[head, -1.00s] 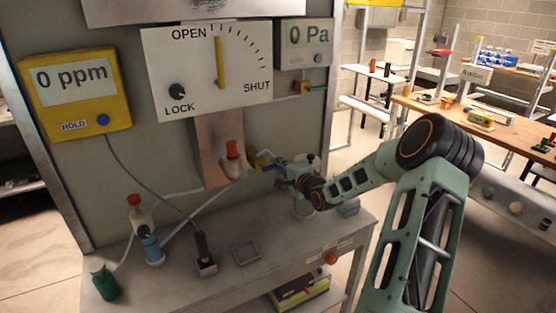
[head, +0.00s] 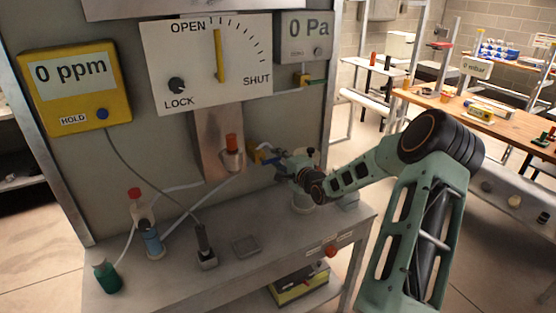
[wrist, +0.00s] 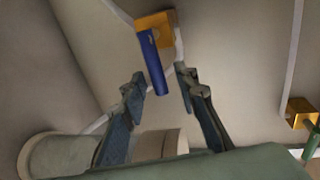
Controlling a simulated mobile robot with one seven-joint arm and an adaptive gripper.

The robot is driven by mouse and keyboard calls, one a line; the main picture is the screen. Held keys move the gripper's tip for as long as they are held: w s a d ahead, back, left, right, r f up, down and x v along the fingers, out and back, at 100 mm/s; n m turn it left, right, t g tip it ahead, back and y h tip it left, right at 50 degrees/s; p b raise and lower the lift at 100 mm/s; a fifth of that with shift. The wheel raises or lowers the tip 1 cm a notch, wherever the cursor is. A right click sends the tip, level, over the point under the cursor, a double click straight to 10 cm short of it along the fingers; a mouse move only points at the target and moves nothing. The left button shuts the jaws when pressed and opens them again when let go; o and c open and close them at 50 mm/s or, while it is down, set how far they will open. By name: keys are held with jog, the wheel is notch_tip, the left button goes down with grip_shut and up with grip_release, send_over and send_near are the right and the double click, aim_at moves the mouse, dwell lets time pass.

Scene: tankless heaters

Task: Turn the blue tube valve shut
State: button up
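The blue tube valve is a brass block on a pale tube, and its blue lever (wrist: 153,62) hangs down from the brass body (wrist: 155,22) in the wrist view. In the head view the brass body (head: 264,153) sits on the panel, with its lever partly hidden by my gripper. My gripper (wrist: 160,83) is open. One finger is on each side of the lever's lower end, with gaps visible on both sides. In the head view my gripper (head: 284,168) is close to the panel, beside the valve.
A dial board (head: 206,63) has its yellow pointer upright, near OPEN. A second valve with a green handle (head: 312,81) is up to the right. Bottles (head: 107,277) stand at the bench's left.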

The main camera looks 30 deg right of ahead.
jog(key=s+r, duration=0.2)
jog(key=s, duration=0.9)
jog(key=shift+s+d+r, duration=0.15)
jog(key=shift+s+r, duration=0.05)
jog(key=shift+s, duration=0.2)
